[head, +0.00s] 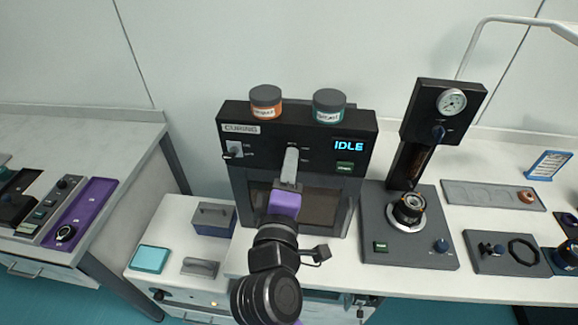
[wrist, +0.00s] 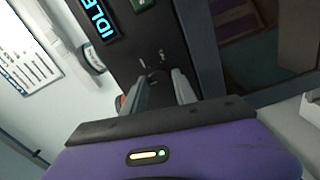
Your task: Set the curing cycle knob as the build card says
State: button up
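The black curing unit (head: 232,118) stands on the bench in the head view, with a lit display (head: 349,146) reading IDLE. Its cycle knob is hidden behind my gripper in the head view. In the wrist view the dark knob (wrist: 155,74) shows on the panel, with small marks around it. My gripper (head: 290,157) is in front of the panel. In the wrist view its two fingers (wrist: 160,84) are apart, one on each side of the knob; I cannot tell whether they touch it. A printed white sheet (wrist: 26,58) is at upper left, its text unreadable.
An orange jar (head: 265,103) and a teal jar (head: 329,106) stand on top of the unit. A toggle switch (head: 235,149) is at the panel's left and a green button (head: 345,167) under the display. A press with a gauge (head: 452,102) stands to the right.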

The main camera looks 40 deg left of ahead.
jog(key=shift+o, duration=1.3)
jog(key=b+v, duration=0.2)
jog(key=v, duration=0.6)
jog(key=shift+w+a, duration=0.1)
jog(key=shift+a, duration=0.05)
